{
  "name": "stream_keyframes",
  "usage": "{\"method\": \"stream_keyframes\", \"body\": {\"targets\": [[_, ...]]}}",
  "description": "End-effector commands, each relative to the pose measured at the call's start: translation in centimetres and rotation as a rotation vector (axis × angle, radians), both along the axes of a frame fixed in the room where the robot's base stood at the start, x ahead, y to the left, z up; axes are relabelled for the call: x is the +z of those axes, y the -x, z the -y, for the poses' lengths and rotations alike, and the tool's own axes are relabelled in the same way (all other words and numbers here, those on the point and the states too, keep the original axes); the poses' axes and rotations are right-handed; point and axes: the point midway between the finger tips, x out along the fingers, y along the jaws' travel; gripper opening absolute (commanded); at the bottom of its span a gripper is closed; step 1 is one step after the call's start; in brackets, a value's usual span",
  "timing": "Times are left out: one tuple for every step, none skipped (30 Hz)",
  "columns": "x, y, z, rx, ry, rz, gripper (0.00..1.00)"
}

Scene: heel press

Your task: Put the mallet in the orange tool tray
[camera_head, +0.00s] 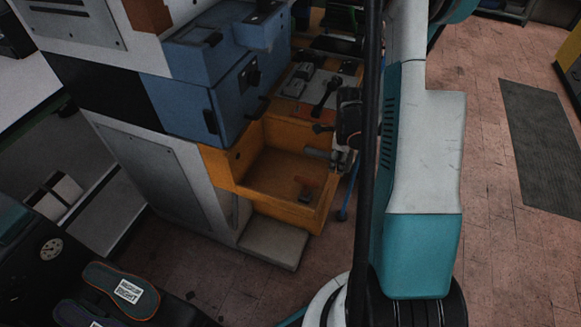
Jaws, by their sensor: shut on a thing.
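The orange tool tray (243,188) is a deep open bin on the front of the blue and grey machine, in the middle of the view. My gripper (340,158) is at the tray's right side, seen small and partly behind my arm. It is shut on the mallet (317,153), whose grey rounded end points left over the tray's inside. The rest of the mallet is hidden by the gripper. I cannot tell whether it touches the tray.
A grey step (272,242) is below. Shoe soles (120,290) lie on a dark surface at lower left. Tiled floor at right is open, with a dark mat (545,140).

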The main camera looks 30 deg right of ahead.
Motion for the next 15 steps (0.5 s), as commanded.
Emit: {"method": "stream_keyframes", "body": {"targets": [[-0.2, -1.1, -0.9, 0.007, 0.0, 0.0, 0.0], [-0.2, -1.6, -1.3, 0.007, 0.0, 0.0, 0.0], [-0.2, -2.4, -1.9, 0.008, 0.0, 0.0, 0.0], [-0.2, -2.9, -2.3, 0.007, 0.0, 0.0, 0.0], [-0.2, -3.5, -2.8, 0.007, 0.0, 0.0, 0.0], [-0.2, -4.2, -3.3, 0.007, 0.0, 0.0, 0.0], [-0.2, -4.8, -3.8, 0.007, 0.0, 0.0, 0.0], [-0.2, -5.3, -4.2, 0.008, 0.0, 0.0, 0.0], [-0.2, -6.0, -4.8, 0.007, 0.0, 0.0, 0.0], [-0.2, -6.6, -5.2, 0.008, 0.0, 0.0, 0.0], [-0.2, -7.1, -5.6, 0.008, 0.0, 0.0, 0.0], [-0.2, -7.9, -6.2, 0.008, 0.0, 0.0, 0.0], [-0.2, -8.4, -6.6, 0.008, 0.0, 0.0, 0.0], [-0.2, -8.9, -7.0, 0.007, 0.0, 0.0, 0.0], [-0.2, -9.6, -7.6, 0.008, 0.0, 0.0, 0.0]]}}
